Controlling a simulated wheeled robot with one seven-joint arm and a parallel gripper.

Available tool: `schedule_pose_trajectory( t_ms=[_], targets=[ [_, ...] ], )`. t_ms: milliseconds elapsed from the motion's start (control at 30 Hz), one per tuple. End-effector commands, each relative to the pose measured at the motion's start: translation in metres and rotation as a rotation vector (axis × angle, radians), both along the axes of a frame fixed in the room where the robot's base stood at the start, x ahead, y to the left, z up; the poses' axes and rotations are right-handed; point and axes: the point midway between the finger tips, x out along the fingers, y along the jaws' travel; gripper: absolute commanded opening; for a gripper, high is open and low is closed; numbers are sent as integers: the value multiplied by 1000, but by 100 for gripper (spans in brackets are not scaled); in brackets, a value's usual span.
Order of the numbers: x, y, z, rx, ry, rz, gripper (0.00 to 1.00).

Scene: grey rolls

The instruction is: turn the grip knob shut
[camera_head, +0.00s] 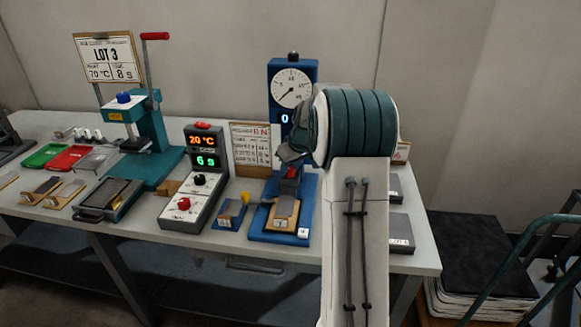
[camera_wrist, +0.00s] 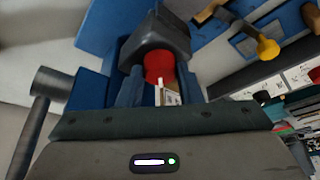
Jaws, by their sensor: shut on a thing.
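The grip knob is red and shows on the blue tester (camera_head: 279,222) in the head view, just under my gripper (camera_head: 290,163). In the wrist view the red knob (camera_wrist: 158,67) sits below a dark grey block, between two blue upright parts. My gripper is shut on the knob; its fingertips are hard to make out. The tester has a round white dial (camera_head: 291,88) at its top and a partly hidden blue display reading 0. My forearm hides the tester's right side.
A control box (camera_head: 195,180) reading 20 °C and 6 s stands to the left, with a small blue block (camera_head: 229,213) between. A teal press (camera_head: 148,135), trays and a LOT 3 sign (camera_head: 108,58) are farther left. Dark grey pieces (camera_head: 399,232) lie right of my arm.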

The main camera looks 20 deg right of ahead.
Motion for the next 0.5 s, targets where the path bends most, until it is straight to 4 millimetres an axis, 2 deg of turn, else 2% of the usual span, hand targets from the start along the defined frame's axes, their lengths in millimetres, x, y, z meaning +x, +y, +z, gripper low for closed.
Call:
schedule_pose_trajectory(
  t_ms=[267, 500],
  targets=[
    [0, 2, 0, 0, 1, -73, 9],
    [0, 4, 1, -1, 1, -245, 9]
  ],
)
